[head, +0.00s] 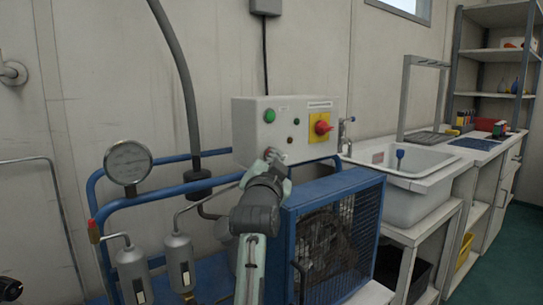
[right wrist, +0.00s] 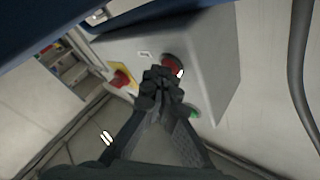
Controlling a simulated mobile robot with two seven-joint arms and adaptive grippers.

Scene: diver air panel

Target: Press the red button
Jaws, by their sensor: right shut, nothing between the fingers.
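A light grey control box (head: 248,118) hangs on the frame behind the machine. The round red button (right wrist: 173,64) shows on its face in the right wrist view, partly covered by my fingertips. In the head view my gripper hides it. My right gripper (head: 273,156) is shut and empty at the lower left of the box face. In the right wrist view its closed fingertips (right wrist: 162,82) overlap the edge of the red button; I cannot tell whether they touch it. A green button (head: 269,115) is on the same face.
A red rotary switch on a yellow plate (head: 322,127) is at the box's right. A blue mesh cage (head: 345,235) and blue rails (head: 165,190) stand below and around my right arm. A pressure gauge (head: 128,162) is at left, a sink (head: 400,170) at right.

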